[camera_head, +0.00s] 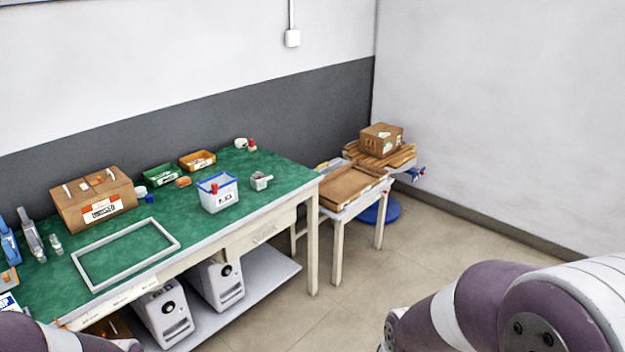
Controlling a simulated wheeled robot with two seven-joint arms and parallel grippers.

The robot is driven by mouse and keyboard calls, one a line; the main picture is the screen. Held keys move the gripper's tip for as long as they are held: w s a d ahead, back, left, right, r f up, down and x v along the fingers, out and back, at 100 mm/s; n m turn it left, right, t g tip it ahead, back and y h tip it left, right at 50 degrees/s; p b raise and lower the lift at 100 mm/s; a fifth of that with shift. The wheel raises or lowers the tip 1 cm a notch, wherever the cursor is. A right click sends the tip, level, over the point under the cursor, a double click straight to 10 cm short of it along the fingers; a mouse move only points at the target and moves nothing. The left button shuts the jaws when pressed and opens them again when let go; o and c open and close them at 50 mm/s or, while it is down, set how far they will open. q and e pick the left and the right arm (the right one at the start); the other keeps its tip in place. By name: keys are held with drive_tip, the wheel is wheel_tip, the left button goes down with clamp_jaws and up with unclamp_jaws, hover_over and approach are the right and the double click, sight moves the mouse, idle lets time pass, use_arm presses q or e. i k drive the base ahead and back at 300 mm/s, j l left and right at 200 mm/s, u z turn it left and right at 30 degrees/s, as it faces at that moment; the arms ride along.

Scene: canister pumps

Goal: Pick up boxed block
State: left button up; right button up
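I cannot tell which thing is the boxed block. A small brown cardboard box (381,139) sits on flat brown boards on the low side table at the back right. A larger brown cardboard box (93,199) with a white label stands on the green-topped workbench at the left. A white bin (218,196) with a blue rim stands near the bench's front edge, with something red at its rim. Neither gripper is in view. Part of my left arm shows at the bottom left and part of my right arm at the bottom right.
The green workbench (215,228) carries a white rectangular frame (84,272), a green tray (161,175), an orange tray (197,161) and small parts. White machines (165,313) stand on its lower shelf. The side table (347,213) adjoins its right end. The floor (350,285) ahead is clear.

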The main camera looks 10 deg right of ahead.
sight(259, 181)
drive_tip(key=i+l+u, duration=0.1)
drive_tip(key=i+l, duration=0.25)
drive_tip(key=i, duration=0.15)
drive_tip(key=i+l+u, duration=0.15)
drive_tip(key=i+l, duration=0.2)
drive_tip(key=i+l+u, duration=0.1)
drive_tip(key=i+l, duration=0.35)
drive_tip(key=i, duration=0.15)
drive_tip(key=i+l+u, duration=0.1)
drive_tip(key=i+l, duration=0.35)
drive_tip(key=i+l+u, duration=0.15)
drive_tip(key=i+l, duration=0.25)
drive_tip(key=i+l+u, duration=0.1)
drive_tip(key=i+l, duration=0.3)
drive_tip(key=l, duration=0.25)
drive_tip(key=i+l+u, duration=0.1)
drive_tip(key=i+l, duration=0.3)
drive_tip(key=l, duration=0.15)
